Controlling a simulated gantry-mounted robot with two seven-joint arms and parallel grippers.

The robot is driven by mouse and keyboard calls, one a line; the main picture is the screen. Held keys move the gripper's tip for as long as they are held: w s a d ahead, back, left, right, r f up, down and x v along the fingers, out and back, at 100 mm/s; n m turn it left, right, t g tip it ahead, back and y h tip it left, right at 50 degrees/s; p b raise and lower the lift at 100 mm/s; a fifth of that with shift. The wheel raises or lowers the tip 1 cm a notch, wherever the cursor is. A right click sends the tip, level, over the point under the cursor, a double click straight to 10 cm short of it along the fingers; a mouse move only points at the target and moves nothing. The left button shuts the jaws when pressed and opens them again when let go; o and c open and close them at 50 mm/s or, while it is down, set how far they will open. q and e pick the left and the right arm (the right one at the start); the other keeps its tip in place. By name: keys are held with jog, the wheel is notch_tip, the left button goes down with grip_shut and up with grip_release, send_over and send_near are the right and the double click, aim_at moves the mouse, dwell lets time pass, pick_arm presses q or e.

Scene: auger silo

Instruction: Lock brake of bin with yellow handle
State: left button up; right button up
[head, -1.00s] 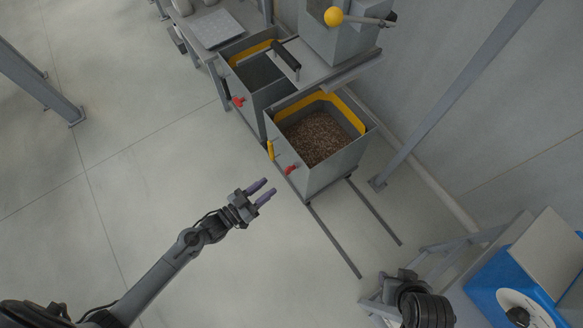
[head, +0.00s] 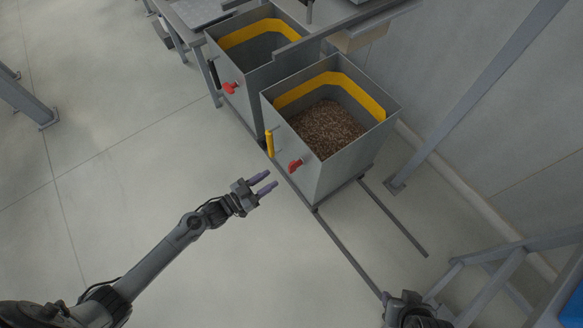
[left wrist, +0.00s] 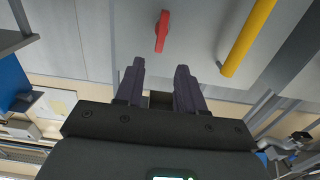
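The bin with the yellow handle (head: 270,143) is a grey square bin (head: 335,172) with a yellow inner band, partly filled with brown pellets (head: 327,128). A red brake lever (head: 295,166) sits on its front face, right of the handle. My left gripper (head: 268,183) is open and empty, in front of and below the bin's front face, apart from it. In the left wrist view the open fingers (left wrist: 160,88) point toward the red lever (left wrist: 162,31), with the yellow handle (left wrist: 248,38) to the right. Part of my right arm shows at the bottom edge; its fingertips cannot be made out.
A second grey bin (head: 240,95) with its own red lever (head: 230,88) stands behind to the left, partly under a grey table. Floor rails (head: 350,256) run out from under the near bin. A grey post (head: 465,90) and a stair frame (head: 500,270) stand right.

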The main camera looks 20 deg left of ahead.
aim_at(289, 167)
pick_arm(q)
jog(key=b+x, duration=0.3)
jog(key=x, duration=0.5)
jog(key=shift+w+d+f+b, duration=0.1)
jog(key=shift+w+d+b, duration=0.1)
jog(key=shift+w+b, duration=0.15)
jog(key=shift+w+d+b, duration=0.3)
jog(key=shift+w+d, duration=0.1)
jog(key=shift+w, duration=0.15)
grip_shut()
